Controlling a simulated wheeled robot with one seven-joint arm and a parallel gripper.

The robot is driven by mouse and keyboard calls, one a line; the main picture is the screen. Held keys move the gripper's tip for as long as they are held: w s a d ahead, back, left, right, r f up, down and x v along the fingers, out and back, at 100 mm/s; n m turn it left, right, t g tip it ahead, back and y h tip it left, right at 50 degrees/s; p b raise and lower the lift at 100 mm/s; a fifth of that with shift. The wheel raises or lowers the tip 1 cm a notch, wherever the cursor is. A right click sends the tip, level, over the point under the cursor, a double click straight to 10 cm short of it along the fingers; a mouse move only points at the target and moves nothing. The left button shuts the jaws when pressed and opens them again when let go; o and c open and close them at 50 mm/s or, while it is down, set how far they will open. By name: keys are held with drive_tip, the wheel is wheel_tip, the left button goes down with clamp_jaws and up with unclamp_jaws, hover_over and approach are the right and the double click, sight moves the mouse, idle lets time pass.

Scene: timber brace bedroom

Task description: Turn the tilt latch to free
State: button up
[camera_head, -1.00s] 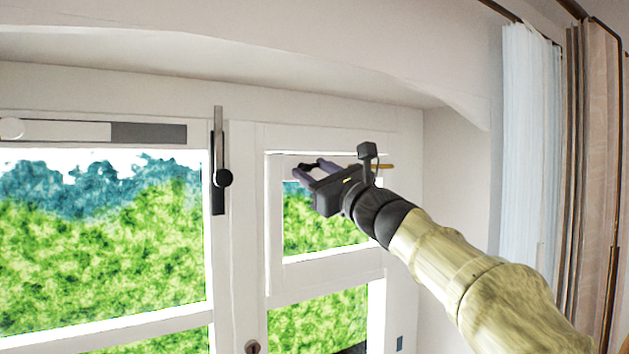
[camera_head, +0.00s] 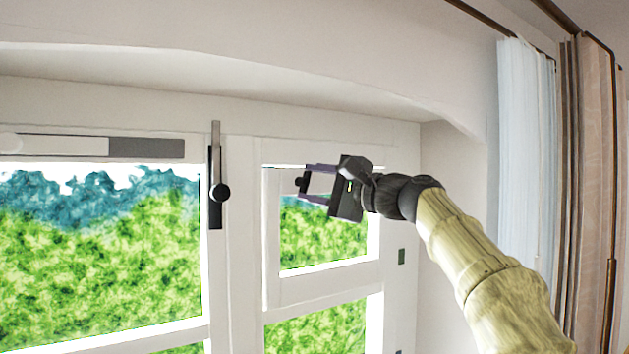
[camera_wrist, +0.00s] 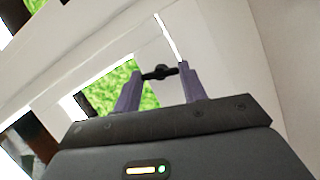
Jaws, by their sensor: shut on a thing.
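My gripper (camera_head: 305,184) is at the upper part of the small right-hand window sash (camera_head: 325,284). Its two purple fingers point left in the head view, with a gap between them. A small black latch piece (camera_wrist: 158,72) sits between the fingertips in the wrist view and spans from one to the other. In the head view, the dark piece (camera_head: 302,182) shows at the fingertips. The gripper is shut on it. My gripper body hides part of the sash's upper right, and the latch's mount is not clear.
A grey and white sliding bar (camera_head: 145,148) is above the large left window. A small dark green plate (camera_head: 401,256) is on the right frame. Curtains (camera_head: 525,145) hang at the right.

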drive_tip(key=shift+r+n+g+h+p, duration=0.1)
drive_tip(key=shift+n+g+h+p, duration=0.5)
drive_tip(key=shift+n, duration=1)
drive_tip(key=o, duration=1)
drive_tip(key=b+v, duration=0.2)
drive_tip(key=v, duration=0.3)
drive_tip(key=b+v, duration=0.2)
drive_tip(key=v, duration=0.4)
drive_tip(key=b+v, duration=0.2)
drive_tip(key=v, duration=0.4)
drive_tip(key=shift+s+f, duration=0.2)
drive_tip(key=shift+f, duration=0.05)
